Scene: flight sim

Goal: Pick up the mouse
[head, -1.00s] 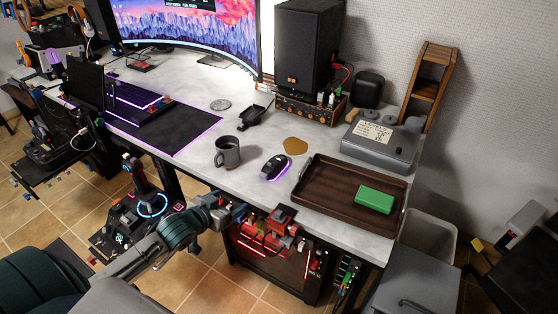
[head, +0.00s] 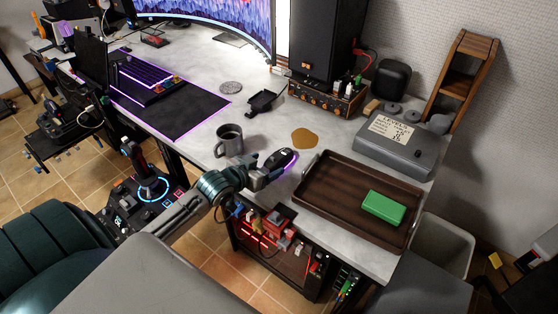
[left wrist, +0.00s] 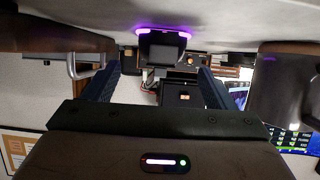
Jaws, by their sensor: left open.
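The black mouse (head: 281,157) with purple glowing edges lies on the desk between the grey mug and the brown tray. In the left wrist view, the mouse (left wrist: 163,46) appears at the top centre, ahead of and between the fingers. My left gripper (head: 264,175) is at the desk's front edge, close to the near end of the mouse, and partly covers it in the head view. In the left wrist view, my left gripper (left wrist: 157,86) has its fingers spread with nothing between them. Whether the fingertips reach beside the mouse is unclear. My right gripper is not in view.
The grey mug (head: 229,141) stands left of the gripper. The brown tray (head: 335,208) with a green block (head: 384,207) lies to the right. A grey box (head: 400,146) stands at the back right.

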